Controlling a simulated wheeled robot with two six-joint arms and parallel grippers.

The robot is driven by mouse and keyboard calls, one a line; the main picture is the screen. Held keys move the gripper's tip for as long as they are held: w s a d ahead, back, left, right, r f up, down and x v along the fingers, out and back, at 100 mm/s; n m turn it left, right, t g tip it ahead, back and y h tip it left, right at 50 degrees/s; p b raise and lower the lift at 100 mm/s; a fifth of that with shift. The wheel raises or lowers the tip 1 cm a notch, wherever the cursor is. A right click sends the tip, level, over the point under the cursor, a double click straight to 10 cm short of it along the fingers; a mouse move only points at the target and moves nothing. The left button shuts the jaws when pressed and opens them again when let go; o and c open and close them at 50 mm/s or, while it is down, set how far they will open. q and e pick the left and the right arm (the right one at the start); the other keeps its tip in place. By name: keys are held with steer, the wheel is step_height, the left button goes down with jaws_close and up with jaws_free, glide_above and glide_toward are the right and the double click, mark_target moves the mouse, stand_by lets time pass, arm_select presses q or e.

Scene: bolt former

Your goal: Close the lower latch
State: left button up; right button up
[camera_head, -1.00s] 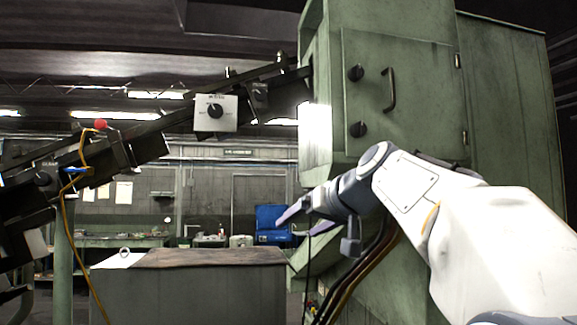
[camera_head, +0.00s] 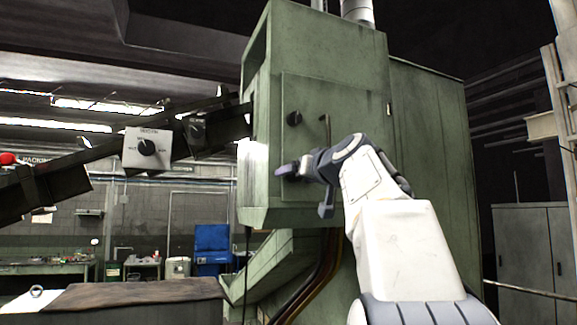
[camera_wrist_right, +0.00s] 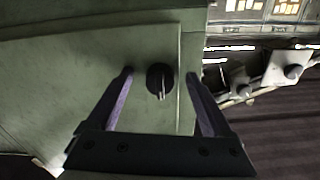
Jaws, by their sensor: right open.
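The green cabinet door (camera_head: 340,112) carries a round black upper latch (camera_head: 294,118) near its left edge. The lower latch is hidden behind my right gripper (camera_head: 284,170) in the head view. In the right wrist view a black latch knob (camera_wrist_right: 160,78) with a pale tab pointing down lies between the two fingers of my right gripper (camera_wrist_right: 160,74); from its place it appears to be the lower latch. The fingers are spread, one on each side of the knob with gaps, not gripping it. My left gripper is in no view.
A vertical door handle (camera_head: 325,130) is just above and behind my right wrist. A low bench (camera_head: 130,294) stands at lower left, and grey lockers (camera_head: 535,250) at right.

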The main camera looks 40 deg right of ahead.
steer(key=m+p, duration=0.3)
steer(key=m, duration=0.7)
steer(key=shift+s, duration=0.2)
steer(key=shift+r, duration=0.1)
